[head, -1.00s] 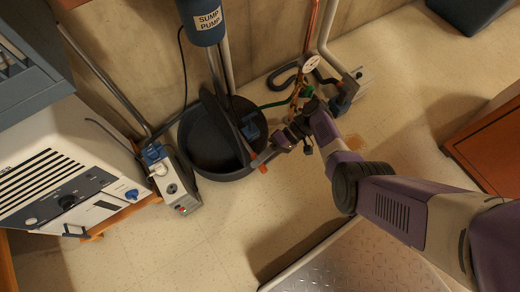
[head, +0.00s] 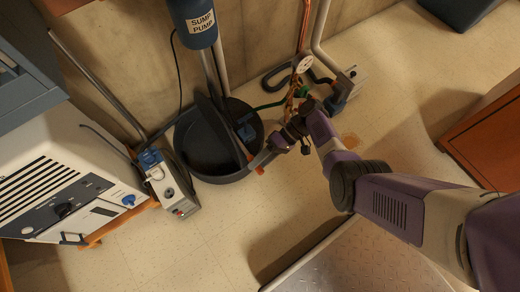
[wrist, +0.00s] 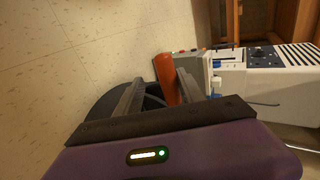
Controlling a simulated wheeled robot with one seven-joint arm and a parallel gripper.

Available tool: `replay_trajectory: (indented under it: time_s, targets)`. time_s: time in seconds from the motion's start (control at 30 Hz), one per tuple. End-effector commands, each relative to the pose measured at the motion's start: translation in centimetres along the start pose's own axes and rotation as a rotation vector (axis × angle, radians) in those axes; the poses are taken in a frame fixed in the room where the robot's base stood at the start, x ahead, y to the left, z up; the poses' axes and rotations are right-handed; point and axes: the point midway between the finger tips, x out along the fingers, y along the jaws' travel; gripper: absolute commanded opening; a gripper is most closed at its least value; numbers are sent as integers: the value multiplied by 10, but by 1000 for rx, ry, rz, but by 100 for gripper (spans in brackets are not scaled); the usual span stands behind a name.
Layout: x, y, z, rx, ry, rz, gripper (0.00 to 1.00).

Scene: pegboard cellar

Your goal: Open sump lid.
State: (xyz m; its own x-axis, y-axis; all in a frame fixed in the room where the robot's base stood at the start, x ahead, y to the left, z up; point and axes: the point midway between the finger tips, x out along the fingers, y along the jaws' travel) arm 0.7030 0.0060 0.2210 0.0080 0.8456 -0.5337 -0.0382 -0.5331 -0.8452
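The round black sump basin (head: 190,160) stands on the floor at the wall. A dark flat piece, which looks like its lid (head: 216,113), stands raised over the basin, seen nearly edge-on. Part of the basin is hidden behind the raised piece.
The blue sump pump (head: 197,25) and its pipes rise behind the basin. A grey box with a blue plug (head: 175,190) and a white machine (head: 65,190) stand to the left. Pipes and a gauge (head: 303,64) are at the right.

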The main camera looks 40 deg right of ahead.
Motion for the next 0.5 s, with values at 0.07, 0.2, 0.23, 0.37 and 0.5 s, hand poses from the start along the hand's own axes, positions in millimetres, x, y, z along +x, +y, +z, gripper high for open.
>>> replay_trajectory:
  time_s: [0.07,0.2,0.23,0.37,0.5]
  targets:
    - [-1,0,0,0,0,1,44]
    - [-15,-1,-1,1,4,0,44]
    - [-19,-1,-2,0,4,1,44]
    - [-42,-2,-1,0,5,1,44]
    - [-63,-1,-1,1,4,1,44]
